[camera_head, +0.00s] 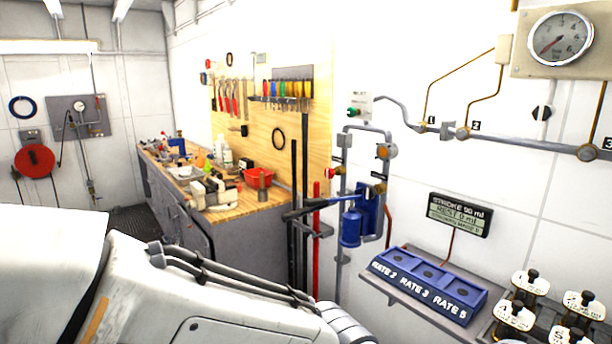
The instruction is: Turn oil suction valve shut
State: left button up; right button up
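No label in the head view reads oil suction, so I cannot tell which fitting is that valve. A blue pump unit (351,228) with a dark lever hangs on the white wall near the middle. Above it, an orange round fitting (383,152) sits on the grey pipework. A red knob (328,173) and a green knob (352,112) are nearby. My white arm crosses the lower left. Neither gripper shows.
A blue rate block (427,285) sits on a wall shelf, with several tagged black-knobbed valves (513,318) at lower right. A pressure gauge (560,37) hangs upper right.

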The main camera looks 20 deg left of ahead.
aim_at(330, 173)
jog(key=u, duration=2.1)
jog(key=i, duration=3.3)
jog(key=z, duration=3.25)
jog(key=i, duration=0.55)
jog(key=u, duration=0.1)
